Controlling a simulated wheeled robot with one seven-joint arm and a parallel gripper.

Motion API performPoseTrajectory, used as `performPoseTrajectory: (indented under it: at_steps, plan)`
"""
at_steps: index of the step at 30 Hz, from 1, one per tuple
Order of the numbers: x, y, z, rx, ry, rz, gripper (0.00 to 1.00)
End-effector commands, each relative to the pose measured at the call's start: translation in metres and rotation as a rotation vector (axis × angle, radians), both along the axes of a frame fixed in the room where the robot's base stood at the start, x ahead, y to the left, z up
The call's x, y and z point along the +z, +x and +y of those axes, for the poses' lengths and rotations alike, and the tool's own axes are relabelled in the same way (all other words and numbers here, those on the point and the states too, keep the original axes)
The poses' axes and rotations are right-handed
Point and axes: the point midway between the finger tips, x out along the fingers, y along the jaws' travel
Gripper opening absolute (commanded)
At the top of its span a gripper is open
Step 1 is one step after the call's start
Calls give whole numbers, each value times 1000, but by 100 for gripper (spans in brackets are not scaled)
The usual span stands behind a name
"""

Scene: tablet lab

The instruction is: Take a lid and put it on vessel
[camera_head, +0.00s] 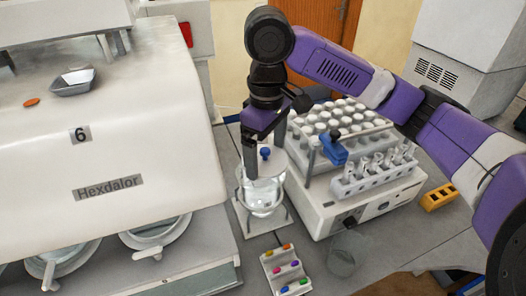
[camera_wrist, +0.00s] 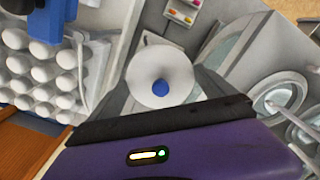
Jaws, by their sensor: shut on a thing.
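The lid is a pale round disc with a blue knob (camera_head: 265,153), seen from above in the wrist view (camera_wrist: 150,68). The lid hides most of the vessel in the wrist view.
A white apparatus (camera_head: 330,215) with racks of white-capped vials and tubes stands close on the right. The large Hexdalor machine (camera_head: 150,150) stands on the left. A tray with coloured pieces (camera_head: 285,270) and a glass beaker (camera_head: 342,262) are in front.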

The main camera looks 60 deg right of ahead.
Motion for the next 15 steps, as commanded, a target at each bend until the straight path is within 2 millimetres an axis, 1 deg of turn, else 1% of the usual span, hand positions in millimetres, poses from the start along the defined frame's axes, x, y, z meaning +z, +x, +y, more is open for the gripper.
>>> performPoseTrajectory:
  at_steps: [3, 15]
  plan:
    - [-9, 5, -2, 1, 0, 0, 53]
    - [-28, 21, -14, 3, 0, 0, 53]
